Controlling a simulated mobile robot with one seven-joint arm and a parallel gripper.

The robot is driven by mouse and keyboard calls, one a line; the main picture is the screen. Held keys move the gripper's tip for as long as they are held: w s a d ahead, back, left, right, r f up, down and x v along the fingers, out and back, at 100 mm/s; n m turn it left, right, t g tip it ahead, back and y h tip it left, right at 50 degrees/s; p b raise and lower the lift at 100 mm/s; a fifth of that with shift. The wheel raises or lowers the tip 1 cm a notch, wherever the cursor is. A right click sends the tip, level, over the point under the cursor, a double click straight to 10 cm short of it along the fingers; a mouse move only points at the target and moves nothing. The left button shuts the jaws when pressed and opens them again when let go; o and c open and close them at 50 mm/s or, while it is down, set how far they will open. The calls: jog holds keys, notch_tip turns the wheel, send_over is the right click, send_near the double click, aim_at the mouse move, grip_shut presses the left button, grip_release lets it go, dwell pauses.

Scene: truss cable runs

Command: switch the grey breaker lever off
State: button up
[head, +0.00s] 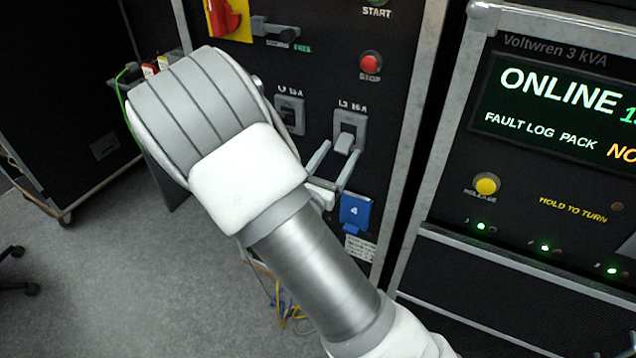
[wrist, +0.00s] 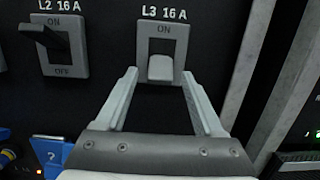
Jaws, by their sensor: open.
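The grey breaker lever (wrist: 160,68) sits in the L3 16 A switch plate (head: 350,122) on the black panel. It covers the lower part of the plate opening, with ON readable above it and no OFF visible, so it looks tilted down. My gripper (wrist: 160,75) is open, its two fingers reaching up to either side of the lever in the wrist view. In the head view my gripper (head: 342,149) is just below the L3 plate, with the lever at its fingertips. I cannot tell whether a finger touches the lever.
The L2 16 A breaker (wrist: 64,46) with a black lever is close on the left. A red STOP button (head: 371,62) is above. The metal rack edge (head: 413,130) stands to the right.

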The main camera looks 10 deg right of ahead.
jog(key=p+v, duration=0.1)
jog(key=v, duration=1.5)
jog(key=shift+s+r, duration=0.1)
